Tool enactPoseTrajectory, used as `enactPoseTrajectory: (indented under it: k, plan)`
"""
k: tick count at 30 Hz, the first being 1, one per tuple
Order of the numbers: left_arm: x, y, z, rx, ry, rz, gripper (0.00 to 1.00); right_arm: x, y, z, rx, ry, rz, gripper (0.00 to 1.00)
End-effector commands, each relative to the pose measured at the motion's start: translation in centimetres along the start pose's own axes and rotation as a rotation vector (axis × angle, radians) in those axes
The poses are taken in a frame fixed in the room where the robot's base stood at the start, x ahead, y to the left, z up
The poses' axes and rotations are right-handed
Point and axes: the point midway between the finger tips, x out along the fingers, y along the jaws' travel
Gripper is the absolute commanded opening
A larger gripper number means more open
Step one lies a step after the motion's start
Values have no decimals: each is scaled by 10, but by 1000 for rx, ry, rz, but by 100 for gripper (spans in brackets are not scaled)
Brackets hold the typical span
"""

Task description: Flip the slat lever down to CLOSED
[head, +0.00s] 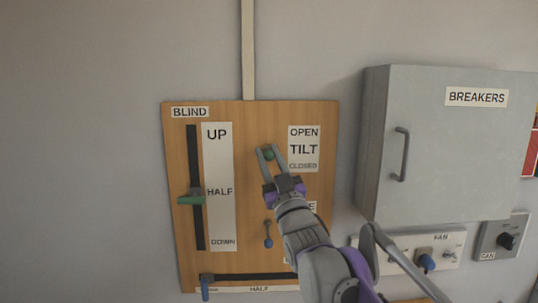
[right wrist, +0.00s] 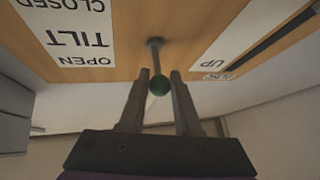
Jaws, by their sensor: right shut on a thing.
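My left gripper is out of view.
A green slider (head: 190,199) stands near HALF on the left track. A small blue-tipped lever (head: 268,242) hangs below my gripper. A blue handle (head: 206,282) is on the bottom track. The grey BREAKERS box (head: 430,150) juts out at right, above the FAN panel (head: 440,240).

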Motion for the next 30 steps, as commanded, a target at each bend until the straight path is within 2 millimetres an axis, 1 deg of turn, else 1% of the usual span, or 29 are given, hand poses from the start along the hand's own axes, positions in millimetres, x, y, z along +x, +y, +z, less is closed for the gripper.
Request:
enactPoseTrajectory:
  k: [14,15,19,20,27,30]
  plan:
    - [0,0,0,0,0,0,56,0,0,0,-5,21,2,0]
    - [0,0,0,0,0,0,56,0,0,0,-5,21,2,35]
    - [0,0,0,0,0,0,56,0,0,0,-5,20,2,59]
    - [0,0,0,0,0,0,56,0,0,0,-5,20,2,61]
    - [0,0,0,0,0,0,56,0,0,0,-5,18,1,61]
    - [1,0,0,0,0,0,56,-4,0,0,-5,18,1,61]
